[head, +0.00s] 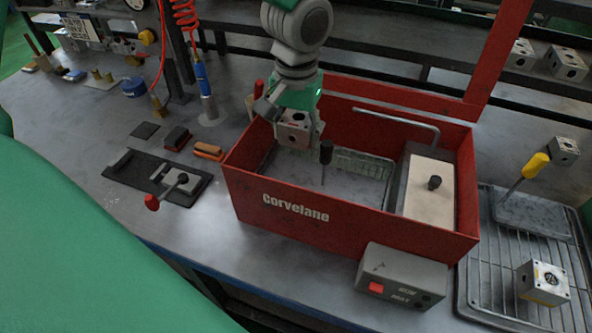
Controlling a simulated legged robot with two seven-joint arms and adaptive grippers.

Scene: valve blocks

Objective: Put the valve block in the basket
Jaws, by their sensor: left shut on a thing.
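My left gripper (297,116) points down into the red Corvelane tub from its back left side. It is shut on a grey valve block (294,130), which shows between the fingers with a dark hole in its face. The block hangs inside the tub's outline, over the left part of the wire mesh basket (362,163). I cannot tell whether it touches the basket. The basket sits inside the tub, with a black-handled rod (326,155) standing in it. My right gripper is not in view.
Another valve block (543,283) sits on the right-hand rack (485,290). A grey control box (402,276) stands in front.

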